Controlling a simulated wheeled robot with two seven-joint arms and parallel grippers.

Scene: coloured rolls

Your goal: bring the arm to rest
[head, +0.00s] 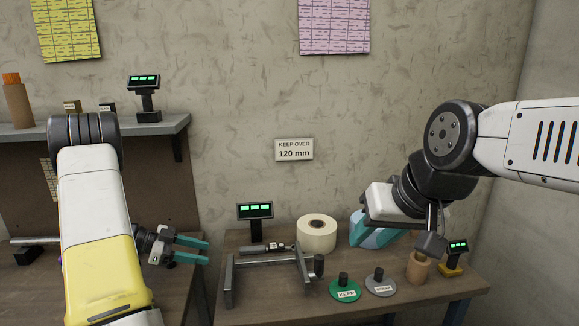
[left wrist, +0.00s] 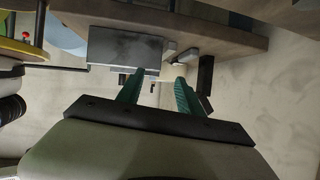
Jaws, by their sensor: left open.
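My left gripper (head: 207,252) hangs in open air between the left shelf bench and the right table. Its two teal fingers are apart with nothing between them; the left wrist view also shows the gap between them (left wrist: 158,88). My right arm reaches in from the right over the right table. Its dark end (head: 431,243) is close above a small brown roll (head: 418,268); its fingers cannot be made out, nor whether it touches the roll. A wide cream roll (head: 316,234) stands on the table (head: 300,302), apart from both grippers.
A shelf (head: 150,128) is at left.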

